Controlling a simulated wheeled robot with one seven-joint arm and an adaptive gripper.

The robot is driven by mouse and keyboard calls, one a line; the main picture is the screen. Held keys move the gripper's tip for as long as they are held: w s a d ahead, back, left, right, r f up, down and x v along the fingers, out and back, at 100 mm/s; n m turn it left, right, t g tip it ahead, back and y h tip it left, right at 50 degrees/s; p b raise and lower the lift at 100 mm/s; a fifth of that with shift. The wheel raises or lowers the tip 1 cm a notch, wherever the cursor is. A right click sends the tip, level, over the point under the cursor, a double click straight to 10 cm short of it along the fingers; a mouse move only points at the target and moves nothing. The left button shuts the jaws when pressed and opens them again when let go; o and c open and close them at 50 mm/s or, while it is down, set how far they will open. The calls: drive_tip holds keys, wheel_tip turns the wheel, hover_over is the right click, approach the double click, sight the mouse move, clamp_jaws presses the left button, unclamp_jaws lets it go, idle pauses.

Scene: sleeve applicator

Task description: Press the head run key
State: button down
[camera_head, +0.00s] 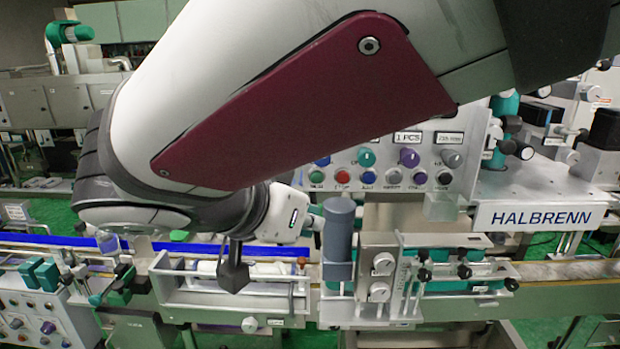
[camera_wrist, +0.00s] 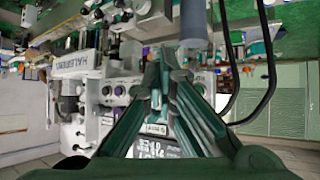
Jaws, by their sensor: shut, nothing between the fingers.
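A light grey control panel (camera_head: 465,128) stands behind the machine with a lower row of coloured keys. A green key (camera_head: 316,176) sits at the row's left end, beside a red key (camera_head: 342,177) and a blue key (camera_head: 367,177). Their small labels are too blurred to read, so I cannot tell for sure which is the head run key. In the wrist view my gripper (camera_wrist: 171,66) is shut and empty, its fingers covering part of the panel. In the head view my arm hides the panel's upper left, and my fingers are hard to make out near the green key's side.
A grey cylinder (camera_head: 339,240) stands upright just below the panel, close to my wrist; it also shows in the wrist view (camera_wrist: 193,22). The HALBRENN sign (camera_head: 541,216) is on the right. Another button panel (camera_head: 40,318) is at lower left. The conveyor (camera_head: 575,270) runs across the front.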

drive_tip(key=shift+w, duration=0.1)
drive_tip(key=w+b, duration=0.2)
drive_tip(key=w, duration=0.6)
drive_tip(key=shift+w+d+b, duration=0.2)
drive_tip(key=shift+w+b, duration=0.1)
drive_tip(key=shift+b, duration=0.05)
idle(1.2)
drive_tip(key=shift+w, duration=0.4)
